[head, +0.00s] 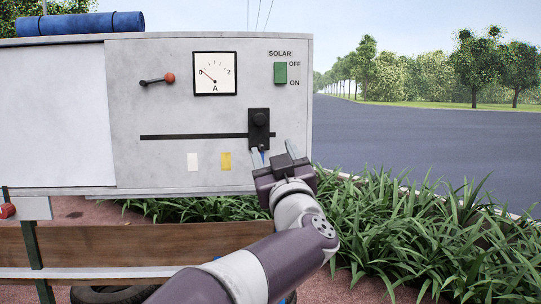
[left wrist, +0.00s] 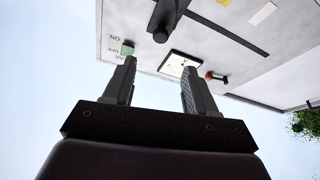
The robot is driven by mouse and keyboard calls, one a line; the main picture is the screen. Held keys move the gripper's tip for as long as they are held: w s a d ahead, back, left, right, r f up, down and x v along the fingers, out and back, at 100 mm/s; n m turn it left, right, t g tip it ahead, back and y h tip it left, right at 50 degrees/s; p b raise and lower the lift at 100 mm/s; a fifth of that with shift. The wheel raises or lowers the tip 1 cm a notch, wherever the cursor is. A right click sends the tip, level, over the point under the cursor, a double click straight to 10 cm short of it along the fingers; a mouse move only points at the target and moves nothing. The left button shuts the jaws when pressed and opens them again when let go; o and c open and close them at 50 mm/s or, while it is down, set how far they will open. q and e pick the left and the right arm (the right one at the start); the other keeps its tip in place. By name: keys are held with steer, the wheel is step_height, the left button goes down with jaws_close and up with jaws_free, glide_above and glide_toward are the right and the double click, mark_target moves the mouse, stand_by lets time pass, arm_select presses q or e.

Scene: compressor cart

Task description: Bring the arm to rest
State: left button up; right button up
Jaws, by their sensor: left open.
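My left gripper (head: 272,160) is raised in front of the lower right part of the grey panel (head: 210,130), just below the black slider (head: 259,128). In the left wrist view its two fingers (left wrist: 157,82) stand apart with nothing between them. The slider sits at the right end of a long black slot and also shows in the left wrist view (left wrist: 167,18); the fingers look apart from it, though the exact gap is hard to tell. My right gripper is in neither view.
The panel has a dial (head: 215,73), a red-knobbed lever (head: 158,79) and a green SOLAR switch (head: 280,73) by ON. A blue roll (head: 80,24) lies on top. A wooden rail (head: 130,245) runs below. Green plants (head: 400,225) stand at right, before the open road (head: 420,130).

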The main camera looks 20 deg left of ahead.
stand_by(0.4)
arm_select(q)
steer(key=w+d+f+m+h, duration=0.2)
steer(key=d+f+m+h, duration=0.15)
steer(key=f+h, duration=0.2)
steer(key=w+d+f+m+h, duration=0.3)
steer(key=d+f+h, duration=0.2)
steer(key=f, duration=0.1)
steer(key=s+d+f+m+g+h, duration=0.1)
steer(key=s+d+f+g+h, duration=0.15)
steer(key=f, duration=0.65)
steer(key=s+d+f+m+g+h, duration=0.1)
steer(key=s+f+m+g+h, duration=0.15)
steer(key=f, duration=0.55)
steer(key=s+a+f+g+y+b, duration=0.1)
steer(key=s+f+g, duration=0.4)
steer(key=s+f, duration=0.6)
steer(key=s+a+f+g+y+b, duration=0.1)
steer(key=s+a+f+g, duration=0.3)
steer(key=s+f, duration=0.7)
steer(key=f+g, duration=0.1)
steer(key=g, duration=0.1)
steer(key=shift+s+a+f+g+b, duration=0.2)
steer(key=shift+f+g+b, duration=0.1)
steer(key=shift+b, duration=0.1)
steer(key=shift+w+r, duration=0.1)
